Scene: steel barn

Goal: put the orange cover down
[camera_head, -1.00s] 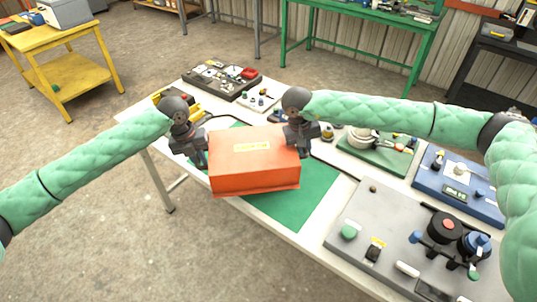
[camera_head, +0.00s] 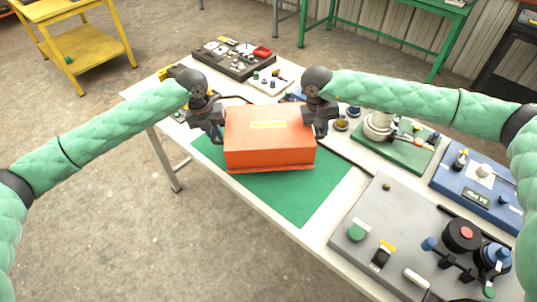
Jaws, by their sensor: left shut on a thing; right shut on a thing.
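The orange cover (camera_head: 268,142) is a box-shaped lid with a yellow label on top, over the green mat (camera_head: 310,205) on the white table. My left gripper (camera_head: 219,130) is shut on the cover's left side. My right gripper (camera_head: 316,128) is shut on its right side. The cover looks level and close to the mat; I cannot tell whether its lower edge touches it. Whatever is under the cover is hidden.
A grey panel (camera_head: 400,225) with knobs lies at the right front. A green board (camera_head: 405,152) and a blue box (camera_head: 478,183) lie behind it. A dark tray (camera_head: 233,60) of parts is at the far end. The mat's front part is bare.

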